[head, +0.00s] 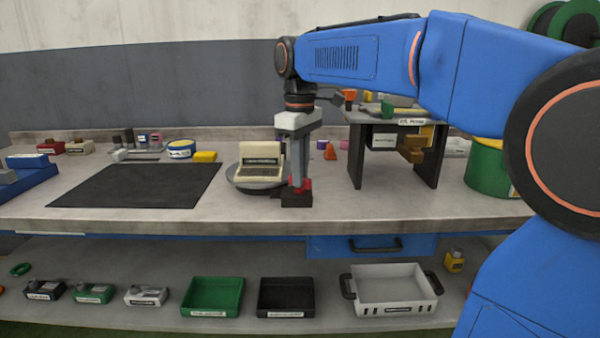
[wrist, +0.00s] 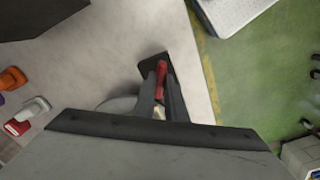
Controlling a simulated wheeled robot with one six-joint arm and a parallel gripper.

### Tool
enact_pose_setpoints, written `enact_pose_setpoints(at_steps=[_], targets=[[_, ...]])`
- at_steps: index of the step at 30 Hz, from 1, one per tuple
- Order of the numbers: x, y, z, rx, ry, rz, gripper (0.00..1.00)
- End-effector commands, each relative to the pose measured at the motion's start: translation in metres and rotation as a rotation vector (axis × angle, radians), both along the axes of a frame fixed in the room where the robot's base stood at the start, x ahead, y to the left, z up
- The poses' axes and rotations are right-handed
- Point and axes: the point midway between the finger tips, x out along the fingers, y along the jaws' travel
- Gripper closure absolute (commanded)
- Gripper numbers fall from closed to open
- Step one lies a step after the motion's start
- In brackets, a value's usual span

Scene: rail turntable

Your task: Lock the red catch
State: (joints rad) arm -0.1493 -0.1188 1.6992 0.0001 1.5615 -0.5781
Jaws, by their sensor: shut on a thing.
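The red catch (head: 304,185) sits on a small dark base (head: 297,200) near the front edge of the workbench. My gripper (head: 299,187) points straight down over it, with its fingers closed around the catch's red part. In the wrist view the red lever (wrist: 160,80) lies between my two fingers (wrist: 161,85), above the dark base (wrist: 153,62). The fingers hide part of the catch, so I cannot tell whether it is locked. Just left of my gripper, a cream model (head: 258,165) with a dark label stands on a round grey turntable (head: 244,184).
A black mat (head: 135,186) lies to the left on the bench. A small dark-legged stand (head: 357,160) and a green drum (head: 488,172) are to the right. The bench's front edge is close to the catch. Trays, including a green one (head: 213,292), are on the lower shelf.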

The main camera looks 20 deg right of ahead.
Motion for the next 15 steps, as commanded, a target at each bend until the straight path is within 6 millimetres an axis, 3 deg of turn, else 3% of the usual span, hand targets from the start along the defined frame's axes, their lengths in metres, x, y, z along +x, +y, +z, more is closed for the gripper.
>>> enact_pose_setpoints(at_steps=[15], targets=[[0.0003, -0.0002, 0.0005, 0.000, -0.001, -0.490, 1.00]])
